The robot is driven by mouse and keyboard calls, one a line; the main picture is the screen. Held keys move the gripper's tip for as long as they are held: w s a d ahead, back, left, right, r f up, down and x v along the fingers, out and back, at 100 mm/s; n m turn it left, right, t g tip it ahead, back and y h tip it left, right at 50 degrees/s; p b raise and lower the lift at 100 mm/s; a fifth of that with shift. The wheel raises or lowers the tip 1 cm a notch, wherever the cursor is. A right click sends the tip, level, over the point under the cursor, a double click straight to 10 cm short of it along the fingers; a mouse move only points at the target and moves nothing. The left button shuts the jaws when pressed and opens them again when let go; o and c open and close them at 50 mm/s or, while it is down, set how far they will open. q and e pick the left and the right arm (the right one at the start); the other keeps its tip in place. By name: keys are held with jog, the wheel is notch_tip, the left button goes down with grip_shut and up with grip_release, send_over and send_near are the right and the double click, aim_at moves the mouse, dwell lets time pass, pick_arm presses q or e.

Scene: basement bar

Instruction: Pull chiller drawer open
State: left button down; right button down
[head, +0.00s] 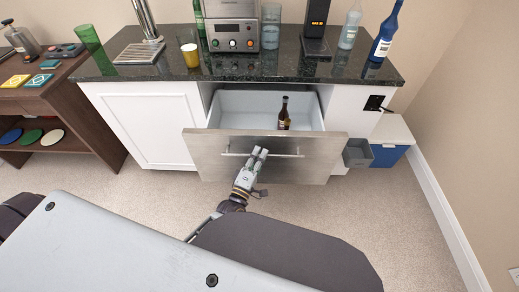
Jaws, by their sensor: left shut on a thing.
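The chiller drawer (210,165) is a steel-fronted drawer under the dark counter, and it stands pulled out. Its white inside shows, with a brown bottle (284,113) standing in it at the right. A thin horizontal bar handle (285,155) runs across the drawer front. My left gripper (259,156) is at the middle of the handle and shut on it. The arm behind it is partly hidden by my own body. My right gripper is not in view.
The dark counter (240,68) above holds a coffee machine (232,27), glasses and bottles. A wooden shelf unit (55,110) stands at the left. At the right are a small grey bin (357,153) and a blue-fronted box (388,156). Carpet (400,230) is clear at the front right.

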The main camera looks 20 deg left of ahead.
pick_arm(q)
jog(key=shift+s+d+f, duration=0.1)
jog(key=shift+s, duration=0.3)
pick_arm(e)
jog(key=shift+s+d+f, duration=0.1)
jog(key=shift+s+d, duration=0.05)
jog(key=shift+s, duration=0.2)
pick_arm(q)
jog(key=c, duration=1.5)
grip_release()
jog(key=shift+v, duration=3.75)
